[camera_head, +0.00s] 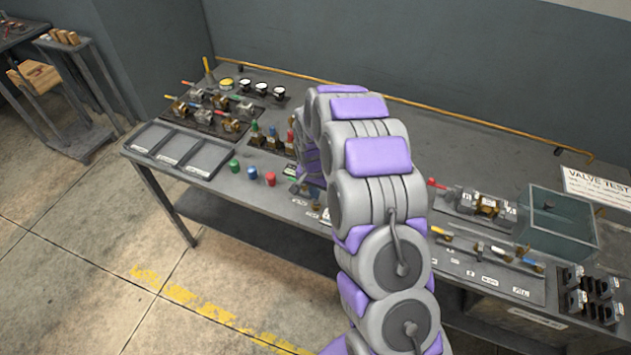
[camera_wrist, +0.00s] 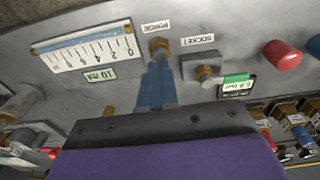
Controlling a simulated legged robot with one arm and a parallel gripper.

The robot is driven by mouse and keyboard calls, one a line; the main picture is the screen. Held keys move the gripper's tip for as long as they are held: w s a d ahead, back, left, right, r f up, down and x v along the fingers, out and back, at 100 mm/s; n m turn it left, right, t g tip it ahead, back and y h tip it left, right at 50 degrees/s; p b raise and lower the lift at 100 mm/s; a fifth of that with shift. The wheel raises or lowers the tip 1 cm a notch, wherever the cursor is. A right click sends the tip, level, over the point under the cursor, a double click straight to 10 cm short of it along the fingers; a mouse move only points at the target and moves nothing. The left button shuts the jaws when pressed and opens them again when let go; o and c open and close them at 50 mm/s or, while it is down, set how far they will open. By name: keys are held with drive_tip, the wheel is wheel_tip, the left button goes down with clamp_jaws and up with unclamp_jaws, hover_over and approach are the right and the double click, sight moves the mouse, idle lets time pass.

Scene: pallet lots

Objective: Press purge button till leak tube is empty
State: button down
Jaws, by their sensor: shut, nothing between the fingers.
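In the wrist view the purge button (camera_wrist: 158,46) is a brass-coloured knob beside a label reading PURGE. My gripper (camera_wrist: 158,68) has blue fingers, shut and empty, with the tips right at the button. I cannot tell whether they touch it. The leak tube (camera_wrist: 82,40) lies left of the button along a white scale numbered from 0, with a 10 ml label below. A blue band runs along the tube; its exact fill end is too small to tell. In the head view my arm hides the gripper and most of this panel.
A brass socket fitting (camera_wrist: 205,74) sits right of the fingers, with a red cap (camera_wrist: 282,55) farther right. On the bench (camera_head: 215,200) are trays, coloured caps and valve parts. A clear box (camera_head: 560,225) stands at the right.

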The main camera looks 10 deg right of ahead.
sight(316, 203)
drive_tip(key=f, duration=0.3)
drive_tip(key=shift+a, duration=0.2)
drive_tip(key=shift+d, duration=0.2)
drive_tip(key=shift+d, duration=0.15)
